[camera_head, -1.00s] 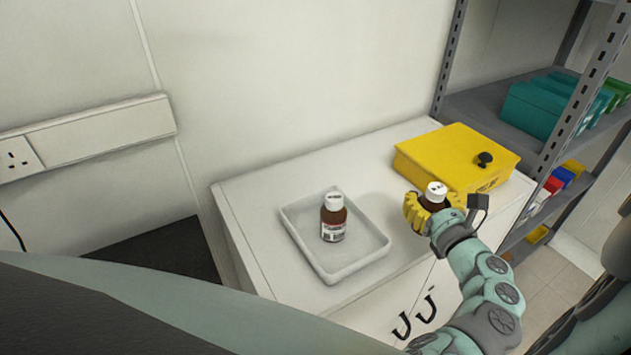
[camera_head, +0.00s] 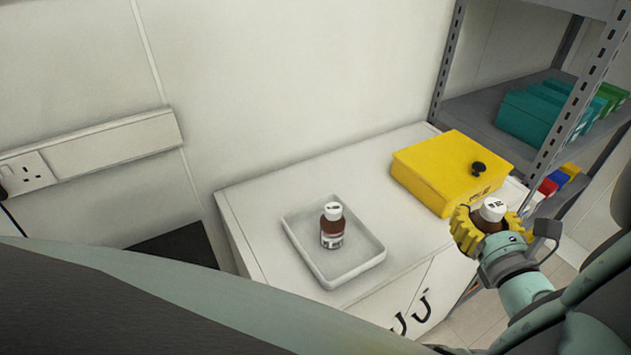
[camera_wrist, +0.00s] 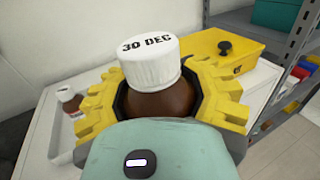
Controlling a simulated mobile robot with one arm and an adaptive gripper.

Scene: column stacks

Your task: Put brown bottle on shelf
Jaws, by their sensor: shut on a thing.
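My gripper (camera_head: 484,226) has yellow fingers shut around a brown bottle (camera_head: 489,223) with a white cap. It holds the bottle upright, off the front right corner of the white cabinet. In the wrist view the held bottle (camera_wrist: 158,104) fills the middle, and its cap reads "30 DEC". A second brown bottle (camera_head: 332,228) with a white cap and a label stands in the white tray (camera_head: 365,262); it also shows in the wrist view (camera_wrist: 70,101). The grey metal shelf unit (camera_head: 470,119) stands at the right.
The white cabinet (camera_head: 270,200) carries the tray and a yellow box (camera_head: 440,168) with a black knob. Teal boxes (camera_head: 530,118) and green ones sit on the shelf's upper board. Small coloured boxes (camera_head: 560,179) sit lower. The shelf's perforated upright (camera_head: 570,105) stands near my arm.

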